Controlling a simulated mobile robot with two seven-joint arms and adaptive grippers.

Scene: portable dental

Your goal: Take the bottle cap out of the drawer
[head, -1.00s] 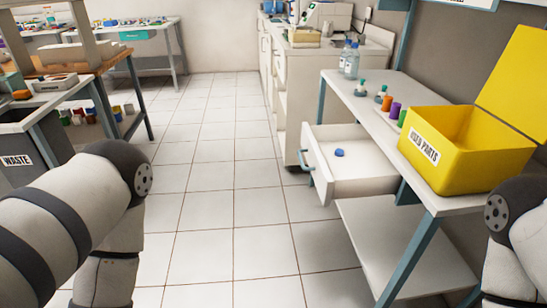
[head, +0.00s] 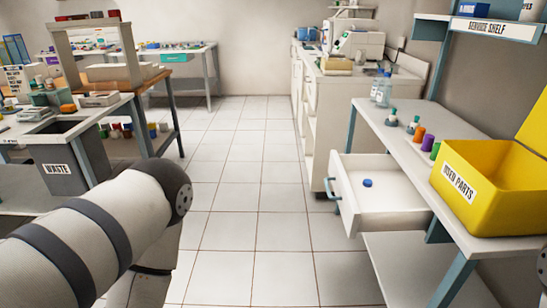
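The drawer (head: 400,221) is white, pulled open, and set under the right-hand table. A small blue bottle cap (head: 367,183) lies inside it, near the back left as pictured. A blue-grey handle (head: 333,196) is on the drawer's front panel. My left arm comes in from the left, but its gripper is outside the view. Only a sliver of my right arm shows at the right edge, and its gripper is outside the view too. Neither arm is near the drawer.
A yellow "USED PARTS" box (head: 500,182), coloured containers (head: 418,134) and clear bottles (head: 383,90) stand on the right-hand table (head: 398,128). A grey "WASTE" bin (head: 65,165) is at left. The tiled floor (head: 235,190) between is clear.

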